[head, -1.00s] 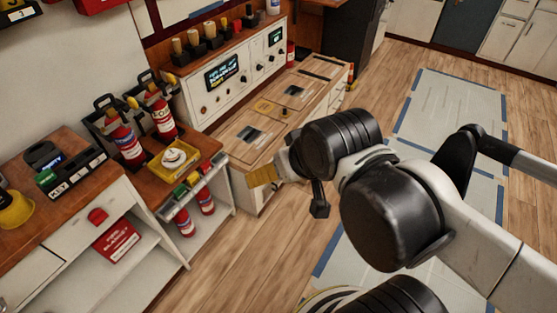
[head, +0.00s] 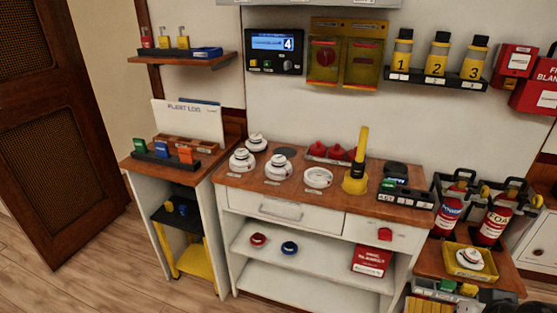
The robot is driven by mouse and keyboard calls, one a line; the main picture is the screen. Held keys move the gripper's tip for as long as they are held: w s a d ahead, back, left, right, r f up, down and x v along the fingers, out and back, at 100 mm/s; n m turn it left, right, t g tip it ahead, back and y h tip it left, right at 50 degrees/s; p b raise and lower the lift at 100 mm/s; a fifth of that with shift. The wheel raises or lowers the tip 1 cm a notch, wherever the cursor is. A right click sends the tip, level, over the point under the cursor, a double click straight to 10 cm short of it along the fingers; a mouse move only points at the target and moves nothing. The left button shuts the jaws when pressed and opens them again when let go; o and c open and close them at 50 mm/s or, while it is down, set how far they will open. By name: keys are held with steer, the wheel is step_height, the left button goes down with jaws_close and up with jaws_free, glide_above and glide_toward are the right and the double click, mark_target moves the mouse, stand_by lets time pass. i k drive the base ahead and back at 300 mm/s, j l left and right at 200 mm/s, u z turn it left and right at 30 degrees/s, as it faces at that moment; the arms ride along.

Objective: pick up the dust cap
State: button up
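No label marks a dust cap, and I cannot tell for sure which thing it is. Several red domed caps (head: 333,153) sit in a holder at the back of the wooden counter (head: 250,185). White detectors stand in front: one at the left (head: 242,160), one in the middle (head: 278,168) and one at the back (head: 257,143). A flat white round piece (head: 318,178) lies to their right. A red round piece (head: 258,240) and a blue one (head: 289,248) lie on the shelf below. My gripper is not in view.
A yellow torch-like tool (head: 355,175) stands upright on the counter, beside a black key tray (head: 405,194). A yellow tray (head: 457,272) holds another white detector at the lower right. Fire extinguishers (head: 492,222) stand behind it. The floor at lower left is clear.

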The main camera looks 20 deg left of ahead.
mark_target(350, 154)
steer(key=u, duration=0.35)
steer(key=i+j+z, duration=0.3)
steer(key=i+z, duration=0.2)
steer(key=i+j+z, duration=0.6)
steer(key=j+z, duration=0.35)
